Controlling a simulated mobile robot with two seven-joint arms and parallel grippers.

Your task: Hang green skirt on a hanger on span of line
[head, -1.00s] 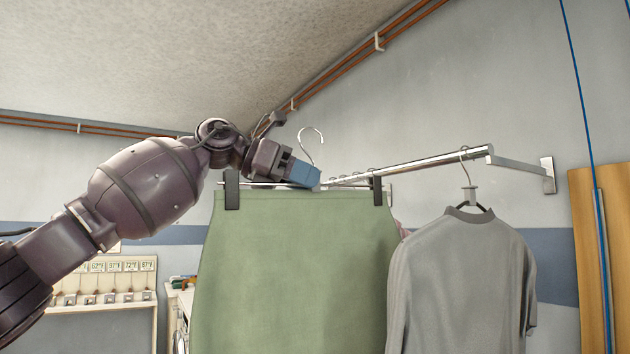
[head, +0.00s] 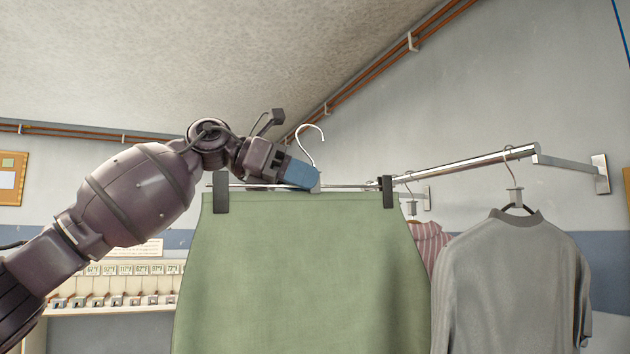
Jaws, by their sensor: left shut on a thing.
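The green skirt (head: 300,275) hangs upright from a clip hanger (head: 345,187) with two dark clips at its waistband. The hanger's metal hook (head: 311,133) stands up above the gripper, and I see it touching nothing. My left gripper (head: 302,176), with blue fingertips, is shut on the hanger near the base of the hook. The metal rail (head: 470,161) runs from the wall bracket at right to behind the skirt's right clip. The hook is left of the visible part of the rail and a little higher. My right gripper is out of view.
A grey shirt (head: 512,280) hangs on a hanger near the rail's right end. A pink striped garment (head: 428,245) hangs further back between skirt and shirt. A stretch of rail between them looks bare. A shelf with numbered tags (head: 125,290) is on the far left wall.

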